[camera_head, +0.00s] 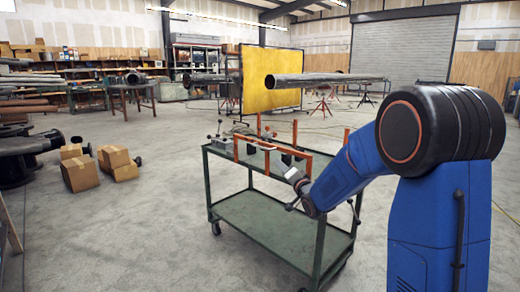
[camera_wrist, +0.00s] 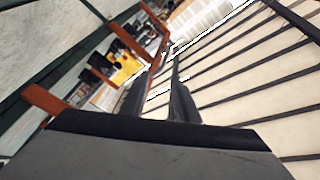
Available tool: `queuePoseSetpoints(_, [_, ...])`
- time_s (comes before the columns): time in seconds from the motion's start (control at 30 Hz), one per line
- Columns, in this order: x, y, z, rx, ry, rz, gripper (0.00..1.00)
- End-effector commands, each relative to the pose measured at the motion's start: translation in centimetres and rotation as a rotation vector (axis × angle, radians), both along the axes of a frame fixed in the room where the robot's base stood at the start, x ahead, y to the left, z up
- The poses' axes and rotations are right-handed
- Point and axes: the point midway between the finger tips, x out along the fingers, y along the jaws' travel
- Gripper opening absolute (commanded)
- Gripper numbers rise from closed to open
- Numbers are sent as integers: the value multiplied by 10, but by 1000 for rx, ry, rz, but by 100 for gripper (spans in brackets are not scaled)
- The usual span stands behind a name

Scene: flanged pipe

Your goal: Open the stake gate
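The stake gate appears to be the orange-red rail frame (camera_head: 270,147) along the near upper edge of a green cart (camera_head: 252,172) in the head view. Orange posts (camera_head: 294,133) stand up from the cart. My gripper (camera_head: 290,172) is low at the cart's near side, close to the right part of the frame; contact cannot be told. In the wrist view my gripper (camera_wrist: 160,82) shows two dark fingers with a gap between them and nothing clearly held. Orange bars (camera_wrist: 45,101) show left of the fingers there. My arm hides the cart's right side.
Small clamps or fittings (camera_head: 246,137) are on the cart top. A steel pipe (camera_head: 325,78) shows above and behind the cart. Cardboard boxes (camera_head: 80,172) and dark flanged parts (camera_head: 18,158) are on the floor at left. Open floor lies left of the cart.

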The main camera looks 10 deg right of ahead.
Motion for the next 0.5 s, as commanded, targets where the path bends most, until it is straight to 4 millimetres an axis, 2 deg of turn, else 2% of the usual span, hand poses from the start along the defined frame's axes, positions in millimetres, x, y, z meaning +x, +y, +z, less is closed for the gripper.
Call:
queuePoseSetpoints(0.13, [16,7,-8,81,-55,49,28])
queuePoseSetpoints(0.37, [25,11,-8,127,-89,79,28])
queuePoseSetpoints(0.5, [37,15,-5,126,-89,79,28])
